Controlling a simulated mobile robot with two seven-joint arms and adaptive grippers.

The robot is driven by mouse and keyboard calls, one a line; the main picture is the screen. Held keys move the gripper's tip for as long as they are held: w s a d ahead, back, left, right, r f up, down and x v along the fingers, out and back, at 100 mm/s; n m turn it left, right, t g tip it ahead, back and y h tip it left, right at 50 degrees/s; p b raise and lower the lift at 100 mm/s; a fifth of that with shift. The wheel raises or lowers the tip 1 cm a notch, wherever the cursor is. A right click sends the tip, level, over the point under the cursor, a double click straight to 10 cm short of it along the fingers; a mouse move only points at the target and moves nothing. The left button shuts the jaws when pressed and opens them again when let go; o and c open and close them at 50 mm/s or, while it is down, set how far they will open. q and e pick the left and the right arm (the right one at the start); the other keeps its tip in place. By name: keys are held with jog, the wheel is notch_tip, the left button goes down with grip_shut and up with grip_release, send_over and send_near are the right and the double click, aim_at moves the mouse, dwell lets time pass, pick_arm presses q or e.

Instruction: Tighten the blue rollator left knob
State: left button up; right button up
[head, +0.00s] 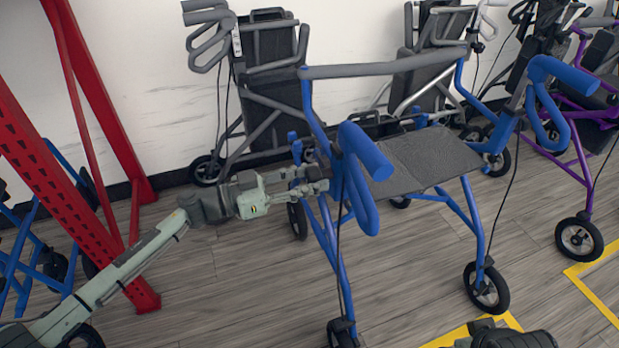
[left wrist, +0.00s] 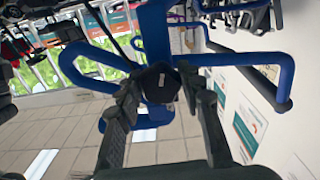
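The blue rollator (head: 345,265) stands upright on the floor, with blue tubes, a dark seat and curved blue handles. My left gripper (head: 322,180) reaches in from the left to its left-hand upright, just below the handle. In the left wrist view, a dark faceted knob (left wrist: 160,83) sits on the blue frame (left wrist: 157,30) between the two fingertips of my left gripper (left wrist: 160,88). The fingers flank the knob closely; whether they press on it is unclear. The knob is hard to make out in the head view. A dark part of my right arm shows at the bottom edge.
A red rack post (head: 50,170) stands at the left, near my left arm. A grey rollator (head: 270,80) stands behind against the wall, and a purple one (head: 580,150) at the right. Yellow tape (head: 590,290) marks the floor. Wooden floor in front is mostly clear.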

pick_arm(q)
jog(key=c, duration=0.3)
jog(key=shift+c, duration=0.2)
